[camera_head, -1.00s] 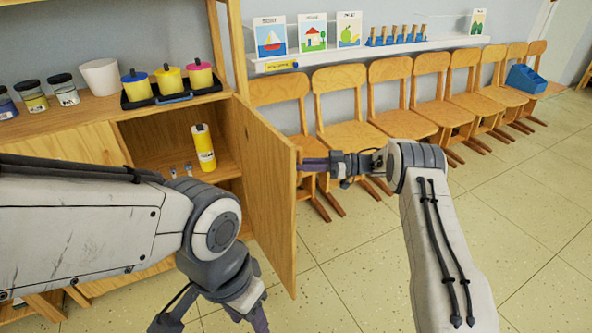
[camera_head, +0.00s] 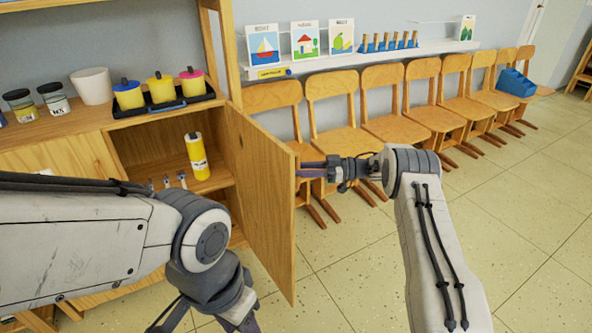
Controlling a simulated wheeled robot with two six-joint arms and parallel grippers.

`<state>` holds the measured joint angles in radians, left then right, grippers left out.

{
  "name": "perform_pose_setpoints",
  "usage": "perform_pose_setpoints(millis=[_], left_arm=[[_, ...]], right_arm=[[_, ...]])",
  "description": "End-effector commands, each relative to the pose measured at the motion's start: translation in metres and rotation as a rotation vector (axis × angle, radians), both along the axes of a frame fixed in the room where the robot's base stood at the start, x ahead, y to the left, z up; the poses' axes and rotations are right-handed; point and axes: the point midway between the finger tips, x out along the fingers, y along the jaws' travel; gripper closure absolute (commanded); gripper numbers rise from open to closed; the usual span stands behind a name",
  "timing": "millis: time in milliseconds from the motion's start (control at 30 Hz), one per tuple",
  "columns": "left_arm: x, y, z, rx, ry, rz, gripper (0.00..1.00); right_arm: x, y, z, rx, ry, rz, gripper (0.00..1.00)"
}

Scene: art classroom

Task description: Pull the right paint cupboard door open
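The right paint cupboard door (camera_head: 258,200) stands swung wide open, its edge toward me. Inside the cupboard (camera_head: 150,143) a yellow bottle (camera_head: 197,156) stands on the shelf, with small light-coloured items beside it. My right gripper (camera_head: 303,169) is at the free edge of the door, fingers pointing left. The fingertips end at the door's edge, and I cannot tell whether they are closed on a handle. My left gripper (camera_head: 205,325) hangs low in front of the cupboard, partly cut off by the lower picture edge.
A black tray (camera_head: 205,97) with three paint pots stands on the cupboard top, beside a white pot (camera_head: 91,86) and jars. A row of wooden chairs (camera_head: 395,128) lines the wall behind the door. Open tiled floor (camera_head: 420,250) lies to the right.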

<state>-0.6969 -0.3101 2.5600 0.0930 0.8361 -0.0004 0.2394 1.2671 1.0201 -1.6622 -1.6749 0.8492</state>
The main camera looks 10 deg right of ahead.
Motion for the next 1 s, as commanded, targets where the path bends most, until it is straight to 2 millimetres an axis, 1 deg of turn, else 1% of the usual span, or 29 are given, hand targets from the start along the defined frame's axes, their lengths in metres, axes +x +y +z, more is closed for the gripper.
perform_pose_setpoints(millis=[167, 267, 500, 600, 700, 833, 1000], left_arm=[[0.0, 0.0, 0.0, 0.0, 0.0, 0.0, 0.5], [0.0, 0.0, 0.001, 0.0, 0.0, 0.0, 0.5], [0.0, 0.0, 0.001, 0.0, 0.0, 0.0, 0.5], [0.0, 0.0, 0.0, 0.0, 0.0, 0.0, 0.5], [0.0, 0.0, 0.0, 0.0, 0.0, 0.0, 0.5], [0.0, 0.0, 0.0, 0.0, 0.0, 0.0, 0.5], [0.0, 0.0, 0.0, 0.0, 0.0, 0.0, 0.5]], right_arm=[[0.0, -0.006, -0.001, 0.0, 0.001, -0.001, 0.7], [-0.002, -0.02, -0.001, 0.001, 0.001, -0.002, 0.7], [-0.006, -0.067, -0.001, 0.0, -0.001, 0.0, 0.7], [-0.008, -0.083, -0.001, 0.0, -0.001, 0.0, 0.7], [-0.009, -0.094, -0.001, 0.0, -0.001, 0.001, 0.7], [-0.01, -0.102, 0.0, 0.0, 0.0, 0.002, 0.7], [-0.01, -0.102, 0.0, 0.0, 0.0, 0.003, 0.7]])
